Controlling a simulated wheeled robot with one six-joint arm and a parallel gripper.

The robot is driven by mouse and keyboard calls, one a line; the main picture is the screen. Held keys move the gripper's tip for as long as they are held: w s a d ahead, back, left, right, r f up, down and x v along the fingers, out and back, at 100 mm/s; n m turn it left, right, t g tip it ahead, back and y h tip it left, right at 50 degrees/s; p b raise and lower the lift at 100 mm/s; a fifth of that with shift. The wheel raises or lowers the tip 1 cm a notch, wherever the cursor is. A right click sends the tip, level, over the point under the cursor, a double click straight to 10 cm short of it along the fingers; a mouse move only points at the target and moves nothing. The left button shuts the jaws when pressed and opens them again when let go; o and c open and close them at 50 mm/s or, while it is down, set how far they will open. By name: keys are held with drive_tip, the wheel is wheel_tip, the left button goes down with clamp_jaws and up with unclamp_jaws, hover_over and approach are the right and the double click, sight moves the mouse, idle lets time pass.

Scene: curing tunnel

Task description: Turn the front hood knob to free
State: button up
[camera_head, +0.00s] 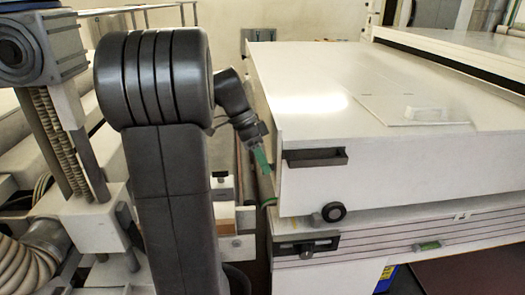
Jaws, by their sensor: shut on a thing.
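The white hood (390,185) fills the right half, with a dark recessed handle (316,158) on its front face. A black round knob (333,212) sits at the hood's lower front edge; its setting cannot be read. My gripper (264,168) reaches down at the hood's left front corner, to the left of this knob and apart from it. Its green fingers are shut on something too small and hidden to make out.
A flat panel (412,110) lies on the hood top. A ribbed hose (28,258) and machinery stand at left. A narrow gap runs along the hood's left side.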

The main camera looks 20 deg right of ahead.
drive_tip(key=g+p, duration=0.1)
drive_tip(key=p, duration=0.1)
drive_tip(key=shift+w+r+g+p, duration=0.15)
drive_tip(key=shift+w+g+p, duration=0.05)
drive_tip(key=shift+g+p, duration=0.2)
drive_tip(key=shift+d+f+y+p, duration=0.1)
drive_tip(key=shift+f+y+p, duration=0.1)
drive_tip(key=shift+y+p, duration=0.1)
drive_tip(key=o, duration=1)
drive_tip(key=shift+w+p+v, duration=0.15)
drive_tip(key=shift+p+v, duration=0.45)
drive_tip(key=shift+v, duration=2.85)
drive_tip(key=shift+w+p+v, duration=0.15)
drive_tip(key=shift+p+v, duration=0.4)
drive_tip(key=shift+v, duration=2.9)
